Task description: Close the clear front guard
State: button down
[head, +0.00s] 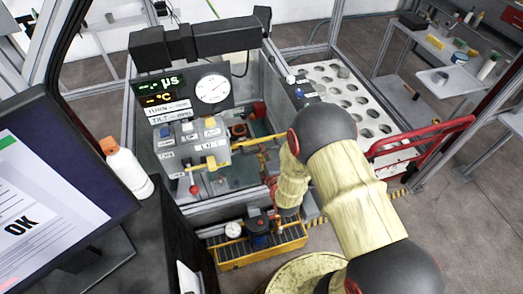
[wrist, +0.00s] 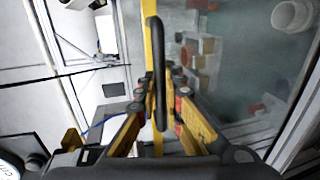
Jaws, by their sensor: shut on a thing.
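The clear front guard shows in the wrist view as a tinted see-through pane (wrist: 235,75) with a yellow edge strip (wrist: 158,50) and a black bar handle (wrist: 151,40). My gripper (wrist: 163,98) has its fingers on either side of this handle and is shut on it. In the head view a yellow bar (head: 256,141), apparently part of the guard, runs across the machine's front opening toward my arm. My forearm hides most of the gripper and the handle there. How far the guard stands open is hard to tell.
A white perforated board (head: 345,100) and a red rail (head: 425,137) are at right. A white bottle (head: 126,168) stands at left.

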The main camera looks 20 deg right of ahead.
jog(key=c, duration=2.2)
grip_release()
jog(key=shift+r, duration=0.35)
jog(key=shift+o, duration=1.2)
jog(key=shift+f, duration=0.1)
jog(key=shift+s, duration=0.1)
jog(key=v, duration=1.1)
jog(key=shift+s, duration=0.4)
